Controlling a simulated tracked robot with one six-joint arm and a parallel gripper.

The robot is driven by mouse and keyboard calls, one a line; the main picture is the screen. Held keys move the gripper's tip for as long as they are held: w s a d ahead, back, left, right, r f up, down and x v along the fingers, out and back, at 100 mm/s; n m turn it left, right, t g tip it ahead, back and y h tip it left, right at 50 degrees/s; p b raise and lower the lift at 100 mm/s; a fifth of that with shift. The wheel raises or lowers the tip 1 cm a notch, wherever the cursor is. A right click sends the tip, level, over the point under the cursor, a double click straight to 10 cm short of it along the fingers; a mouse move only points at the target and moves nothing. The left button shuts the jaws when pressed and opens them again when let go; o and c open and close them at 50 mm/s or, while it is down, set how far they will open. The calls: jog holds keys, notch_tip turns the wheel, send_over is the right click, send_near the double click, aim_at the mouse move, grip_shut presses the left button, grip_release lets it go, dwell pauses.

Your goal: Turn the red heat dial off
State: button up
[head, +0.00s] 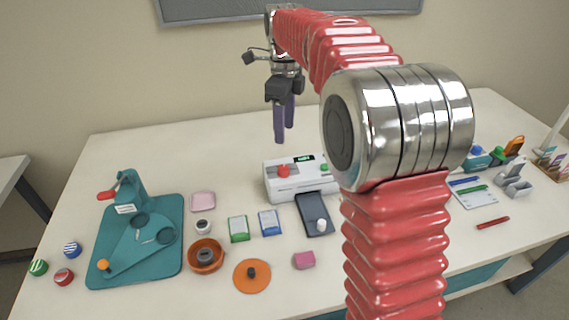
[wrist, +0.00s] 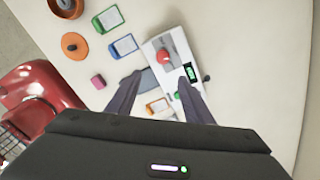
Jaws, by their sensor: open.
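The red heat dial (head: 283,170) sits on the front left of a white laminator (head: 291,190) with a small green display. A green button (head: 324,167) is on the machine's right side. In the wrist view the red dial (wrist: 163,57) is on the upper part of the white laminator (wrist: 155,45), with the green-lit display (wrist: 190,72) beside it. My gripper (head: 284,140) hangs pointing down above and behind the laminator, apart from it. Its two dark fingers are spread with nothing between them, and in the wrist view the fingers (wrist: 162,88) reach over the laminator.
A teal press (head: 130,245) stands at the left. A dark tray (head: 313,215) lies before the laminator, with green and blue packs (head: 238,228), an orange bowl (head: 206,256), an orange disc (head: 252,276) and a pink block (head: 304,260). The table behind is clear.

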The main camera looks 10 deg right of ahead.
aim_at(284, 167)
jog(key=shift+w+f+m, duration=0.45)
jog(key=shift+w+m, duration=0.05)
jog(key=shift+w, duration=0.1)
notch_tip(284, 167, down, 14)
jog(key=shift+r, duration=0.1)
dwell(0.6)
jog(key=shift+c, duration=0.6)
jog(key=c, duration=0.9)
jog(key=shift+d, duration=0.2)
jog(key=shift+a, duration=0.1)
